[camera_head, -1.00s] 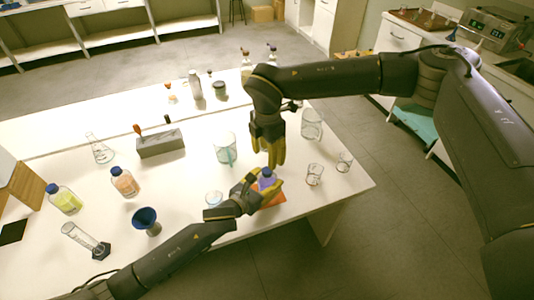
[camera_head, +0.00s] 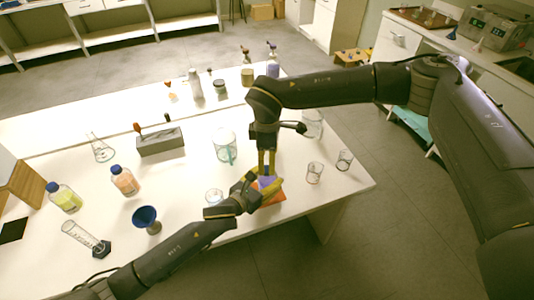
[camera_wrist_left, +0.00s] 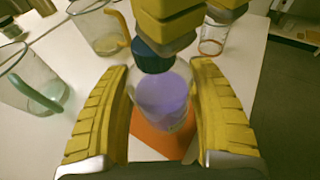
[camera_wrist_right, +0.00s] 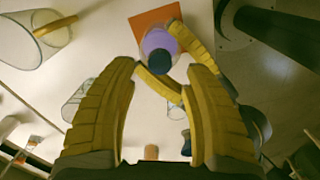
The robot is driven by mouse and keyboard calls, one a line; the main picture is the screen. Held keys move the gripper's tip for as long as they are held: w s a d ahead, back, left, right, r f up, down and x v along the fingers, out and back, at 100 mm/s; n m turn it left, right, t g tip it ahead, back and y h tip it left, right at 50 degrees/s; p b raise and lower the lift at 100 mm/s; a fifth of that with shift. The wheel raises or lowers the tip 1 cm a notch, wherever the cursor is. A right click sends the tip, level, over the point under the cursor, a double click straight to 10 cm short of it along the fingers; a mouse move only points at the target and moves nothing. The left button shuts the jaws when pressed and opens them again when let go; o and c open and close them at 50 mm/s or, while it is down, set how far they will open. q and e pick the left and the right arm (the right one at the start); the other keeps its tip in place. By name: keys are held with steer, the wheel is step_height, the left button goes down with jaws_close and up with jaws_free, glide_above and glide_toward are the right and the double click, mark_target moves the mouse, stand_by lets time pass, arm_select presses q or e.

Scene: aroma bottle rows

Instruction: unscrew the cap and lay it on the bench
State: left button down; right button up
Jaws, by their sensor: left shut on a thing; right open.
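A bottle with purple contents (camera_wrist_left: 163,97) stands on an orange mat (camera_head: 270,198) near the bench's front right. Its dark blue cap (camera_wrist_left: 152,58) is at its top; it also shows in the right wrist view (camera_wrist_right: 159,61). My left gripper (camera_head: 268,187) is shut on the bottle, one yellow finger on each side. My right gripper (camera_wrist_right: 162,68) is open, pointing down from above, with its fingertips close over the cap. Whether they touch the cap I cannot tell. In the head view the fingers mostly hide the cap.
A beaker (camera_head: 223,146) stands left of the bottle, a small glass dish (camera_head: 214,196) beside my left wrist. A blue funnel (camera_head: 146,219) and bottles (camera_head: 125,181) are further left. Bare bench (camera_head: 185,180) lies between.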

mark_target(267, 169)
steer(key=shift+f, duration=2.35)
jaws_close()
